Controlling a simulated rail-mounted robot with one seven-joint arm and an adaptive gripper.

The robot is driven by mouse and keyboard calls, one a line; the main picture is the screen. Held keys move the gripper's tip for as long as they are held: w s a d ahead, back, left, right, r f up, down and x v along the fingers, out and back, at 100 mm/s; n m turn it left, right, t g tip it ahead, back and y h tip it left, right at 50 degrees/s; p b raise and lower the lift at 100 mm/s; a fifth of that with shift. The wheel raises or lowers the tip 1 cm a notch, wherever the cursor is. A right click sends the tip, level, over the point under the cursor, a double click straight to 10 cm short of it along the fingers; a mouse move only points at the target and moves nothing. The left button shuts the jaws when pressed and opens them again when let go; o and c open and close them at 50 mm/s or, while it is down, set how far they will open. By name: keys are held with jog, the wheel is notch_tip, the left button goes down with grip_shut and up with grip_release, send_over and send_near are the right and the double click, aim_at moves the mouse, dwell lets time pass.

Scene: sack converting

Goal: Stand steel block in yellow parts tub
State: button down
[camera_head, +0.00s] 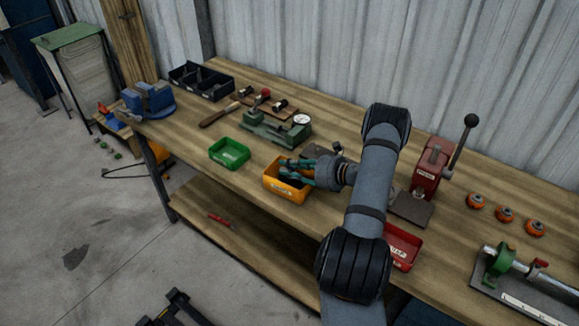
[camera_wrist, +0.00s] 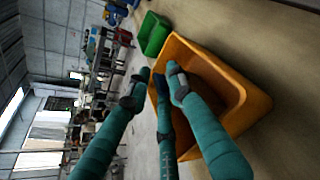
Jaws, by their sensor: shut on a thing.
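The yellow parts tub (camera_head: 293,194) is an orange-yellow open bin with a label on its front, standing near the bench's front edge. It fills the right middle of the wrist view (camera_wrist: 257,106). My gripper (camera_head: 286,168), with teal fingers, reaches in from the right over the tub. In the wrist view my fingertips (camera_wrist: 158,86) are close together at the tub's rim and opening. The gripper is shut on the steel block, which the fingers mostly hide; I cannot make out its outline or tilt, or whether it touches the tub.
A green bin (camera_head: 230,153) stands left of the tub. A green fixture with a dial gauge (camera_head: 277,128) is behind. A red press (camera_head: 430,168) and a red tray (camera_head: 402,246) are to the right, close to my arm. Bare bench lies between the green and yellow bins.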

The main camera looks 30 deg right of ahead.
jog(key=shift+r, duration=0.1)
jog(key=c, duration=2)
grip_release()
jog(key=shift+f, duration=0.2)
jog(key=o, duration=0.5)
jog(key=shift+r, duration=0.1)
jog(key=shift+r, duration=0.2)
jog(key=shift+b+v, duration=1.4)
jog(key=shift+v, duration=4.6)
jog(key=shift+f, duration=0.15)
